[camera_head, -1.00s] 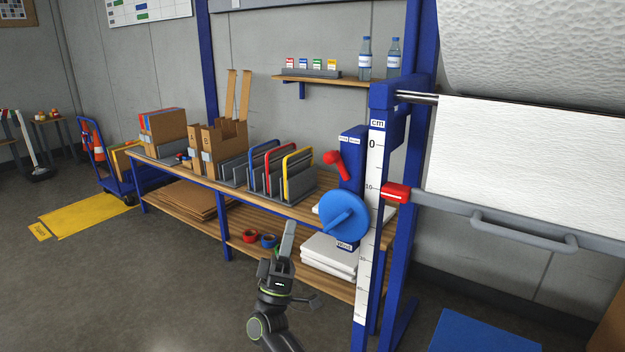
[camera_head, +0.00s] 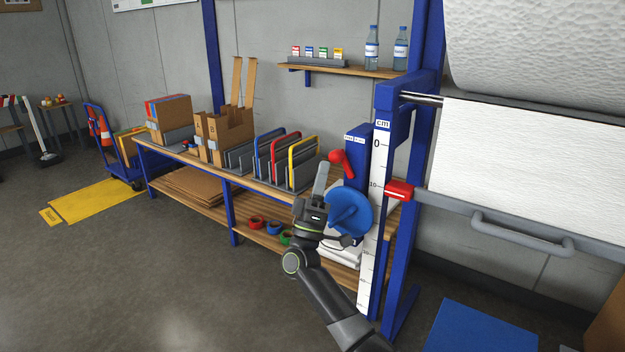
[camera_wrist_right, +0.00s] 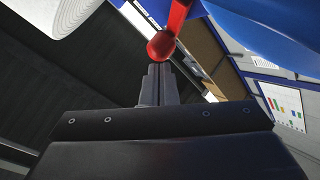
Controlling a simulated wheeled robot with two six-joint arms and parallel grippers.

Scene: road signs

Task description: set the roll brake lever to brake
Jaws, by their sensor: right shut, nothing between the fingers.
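The red roll brake lever (camera_head: 342,160) is on the side of a blue box (camera_head: 357,148) on the roll stand. Its round knob points to the upper left; the small labels above it are too small to read. My right gripper (camera_head: 321,168) is shut and empty, its fingertips pointing up, just left of and slightly below the knob in the head view. In the right wrist view the shut fingers (camera_wrist_right: 158,72) appear just below the red knob (camera_wrist_right: 161,46); I cannot tell whether they touch. My left gripper is out of view.
A white centimetre scale (camera_head: 378,200) with a red marker (camera_head: 399,191) stands to the right. A workbench (camera_head: 265,184) with file racks is behind; floor at left is open.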

